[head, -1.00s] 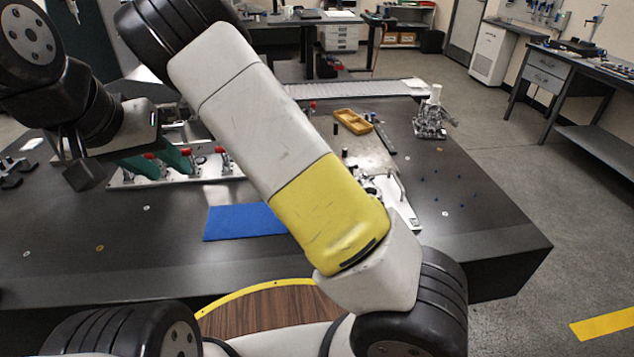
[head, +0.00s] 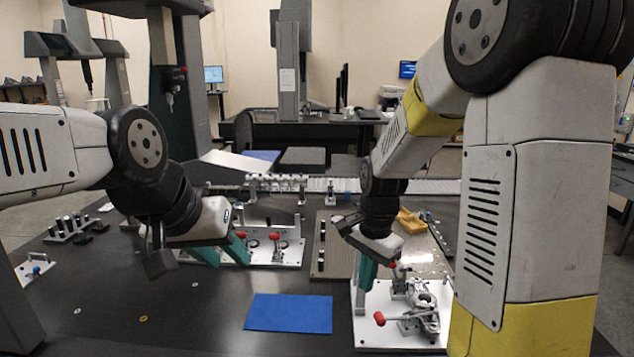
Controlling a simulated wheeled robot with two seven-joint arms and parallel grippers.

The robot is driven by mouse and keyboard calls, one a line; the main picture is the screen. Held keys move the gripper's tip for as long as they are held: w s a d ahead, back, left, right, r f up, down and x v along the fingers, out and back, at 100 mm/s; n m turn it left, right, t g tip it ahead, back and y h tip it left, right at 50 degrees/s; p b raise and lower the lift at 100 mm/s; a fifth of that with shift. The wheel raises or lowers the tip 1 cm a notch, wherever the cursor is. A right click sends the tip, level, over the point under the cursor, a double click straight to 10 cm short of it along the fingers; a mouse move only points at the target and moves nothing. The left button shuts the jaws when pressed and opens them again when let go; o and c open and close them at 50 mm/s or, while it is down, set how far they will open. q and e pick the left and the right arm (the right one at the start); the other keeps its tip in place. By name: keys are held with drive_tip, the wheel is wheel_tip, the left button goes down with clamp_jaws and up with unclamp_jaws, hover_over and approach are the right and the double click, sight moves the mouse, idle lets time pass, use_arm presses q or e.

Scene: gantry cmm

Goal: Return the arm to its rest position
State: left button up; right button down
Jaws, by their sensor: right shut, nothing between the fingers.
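My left gripper (head: 224,254) comes in from the left in the head view. Its two teal fingers are apart and empty, in front of a white plate with red-tipped toggle clamps (head: 276,248). My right gripper (head: 364,284) points down at the back left edge of a white fixture plate (head: 372,336). Its teal fingers are shut with nothing between them. A metal clamp fixture (head: 420,298) with a red-tipped handle stands on that plate, just right of the fingers. I cannot tell whether the fingertips touch the plate. My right arm hides the table's right side.
A blue mat (head: 289,313) lies on the dark table between the grippers. A yellow tray (head: 410,221) is behind the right gripper. A rack of dark pins (head: 72,228) stands at the left. A gantry column (head: 289,70) rises at the back.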

drive_tip(key=s+d+r+n+t+y, duration=0.1)
drive_tip(key=s+d+r+n+t, duration=0.2)
drive_tip(key=s+r+n, duration=0.7)
drive_tip(key=s+r+t, duration=0.2)
drive_tip(key=s+r, duration=0.1)
drive_tip(key=r, duration=0.2)
drive_tip(key=shift+r+t+y, duration=0.3)
